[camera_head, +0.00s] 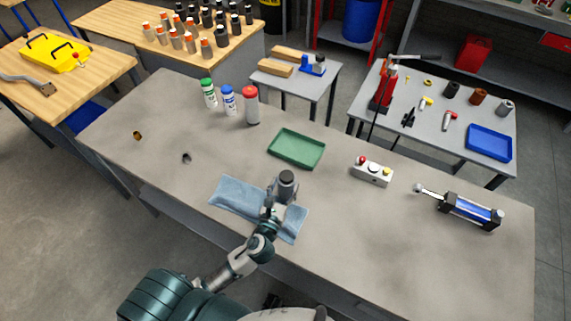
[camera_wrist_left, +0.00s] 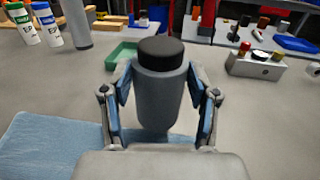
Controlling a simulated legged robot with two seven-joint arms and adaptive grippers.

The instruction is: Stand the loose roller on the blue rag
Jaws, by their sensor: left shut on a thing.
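The loose roller (camera_head: 286,185) is a grey cylinder with a black top, held upright. It fills the middle of the left wrist view (camera_wrist_left: 158,85). My left gripper (camera_head: 279,193) is shut on it, with one finger on each side. The blue rag (camera_head: 237,194) lies flat near the table's front edge, under and left of the gripper; it also shows in the left wrist view (camera_wrist_left: 50,145). The roller is over or just beyond the rag's far right part. I cannot tell whether its base touches anything. My right gripper is not in view.
A green tray (camera_head: 297,149) lies behind the roller. A white button box (camera_head: 372,172) and a blue cylinder unit (camera_head: 470,211) are to the right. Several bottles, including a red-capped one (camera_head: 251,106), stand at the back left. The table's left part is mostly clear.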

